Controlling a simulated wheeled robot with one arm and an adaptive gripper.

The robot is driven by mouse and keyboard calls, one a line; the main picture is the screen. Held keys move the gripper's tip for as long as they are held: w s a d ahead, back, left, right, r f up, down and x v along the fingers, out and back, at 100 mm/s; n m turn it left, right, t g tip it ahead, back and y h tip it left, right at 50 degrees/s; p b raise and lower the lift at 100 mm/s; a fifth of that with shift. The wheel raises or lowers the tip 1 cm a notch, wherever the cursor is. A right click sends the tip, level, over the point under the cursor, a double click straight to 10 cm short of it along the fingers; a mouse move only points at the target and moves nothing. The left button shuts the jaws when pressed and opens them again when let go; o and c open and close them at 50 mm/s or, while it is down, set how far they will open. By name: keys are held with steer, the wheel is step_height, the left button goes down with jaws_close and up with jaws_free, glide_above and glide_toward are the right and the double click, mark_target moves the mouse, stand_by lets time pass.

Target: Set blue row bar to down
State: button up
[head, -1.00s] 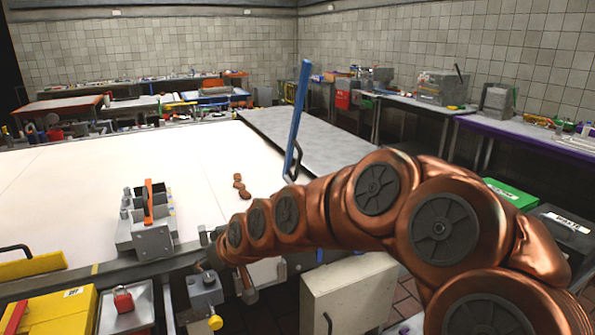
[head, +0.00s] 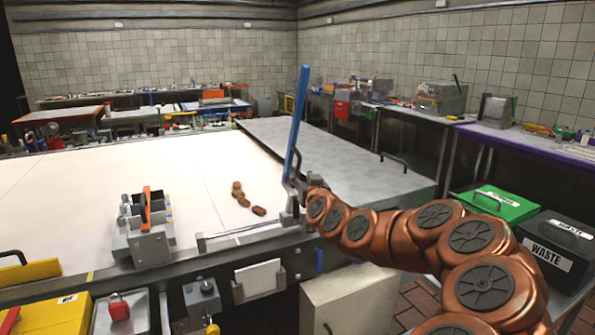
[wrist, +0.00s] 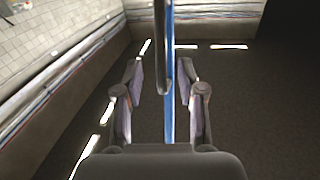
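The blue row bar (head: 297,125) is a long thin blue lever. It stands nearly upright, its top leaning slightly right, at the near right edge of the white belt surface. My gripper (head: 297,187) is at its lower part in the head view, where the fingers are small and hard to make out. In the wrist view my gripper (wrist: 160,72) is open, with one finger on each side of the blue bar (wrist: 168,110). Gaps show between the bar and both fingers. A dark rod hangs beside the bar there. The bar's lower pivot is partly hidden by my gripper.
Several brown cookies (head: 243,202) lie on the white belt (head: 110,175). A grey block with an orange handle (head: 147,205) stands at the near edge. A grey panel (head: 340,160) with a handle lies right of the bar. Green (head: 500,204) and black waste (head: 556,250) bins stand at right.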

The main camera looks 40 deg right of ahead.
mark_target(298, 172)
steer(key=shift+p+x, duration=0.75)
steer(key=shift+x, duration=2)
jaws_close()
